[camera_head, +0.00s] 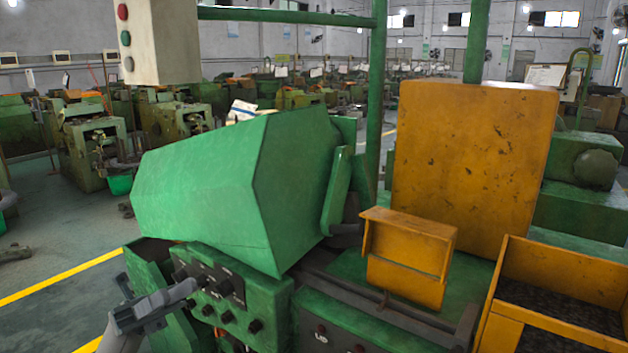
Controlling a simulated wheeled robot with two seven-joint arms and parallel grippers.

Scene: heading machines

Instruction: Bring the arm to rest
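My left gripper (158,302) is at the lower left, with its grey arm coming up from the bottom edge. It is in front of the control panel (215,290) of the green machine, close to its knobs. I cannot tell whether it touches the panel. The fingers are small and dark, and their gap cannot be made out. Nothing clearly held shows in it. My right arm and gripper are not in view.
A large green machine hood (210,185) rises just beyond the gripper. A grey box with buttons (158,40) hangs at the upper left. A yellow panel (470,150) and a yellow bin (545,325) stand to the right. Open floor (50,225) with yellow lines lies left.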

